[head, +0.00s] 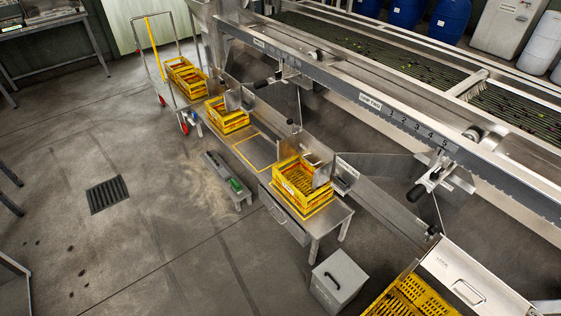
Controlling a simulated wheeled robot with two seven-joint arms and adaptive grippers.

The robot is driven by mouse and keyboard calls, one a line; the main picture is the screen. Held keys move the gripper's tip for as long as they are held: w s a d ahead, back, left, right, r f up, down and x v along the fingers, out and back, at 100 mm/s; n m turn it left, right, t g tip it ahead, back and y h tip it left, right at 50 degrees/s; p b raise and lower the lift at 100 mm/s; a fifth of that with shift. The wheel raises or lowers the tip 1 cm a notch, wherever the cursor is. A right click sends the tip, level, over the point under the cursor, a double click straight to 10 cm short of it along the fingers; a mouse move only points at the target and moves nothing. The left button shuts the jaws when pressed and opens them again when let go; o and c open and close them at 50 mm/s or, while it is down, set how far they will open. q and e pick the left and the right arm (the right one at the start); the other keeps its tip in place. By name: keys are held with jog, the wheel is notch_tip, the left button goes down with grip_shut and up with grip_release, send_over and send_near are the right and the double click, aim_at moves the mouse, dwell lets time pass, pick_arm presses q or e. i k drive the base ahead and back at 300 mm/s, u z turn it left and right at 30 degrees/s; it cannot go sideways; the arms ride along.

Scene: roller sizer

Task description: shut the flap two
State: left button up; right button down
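The roller sizer (470,150) runs diagonally from the upper middle to the right edge, with outlet chutes along its near side. A metal plate like a flap (322,174) stands at the outlet over the near yellow crate (290,192). A similar plate (233,101) stands at the outlet over the middle yellow crate (222,119). I cannot read which of them is numbered two, nor clearly tell whether either is open or shut. Black-knobbed levers (416,192) show along the chutes. Neither of my grippers is in view.
A low metal bench (330,217) carries the near crate. A grey lidded box (338,281) stands on the floor beside it. A trolley (165,72) with yellow crates is at the upper left. Another yellow crate (412,296) is at the bottom right.

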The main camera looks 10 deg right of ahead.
aim_at(312, 152)
jog(key=u, duration=0.3)
jog(key=i, duration=1.2)
jog(key=z, duration=0.6)
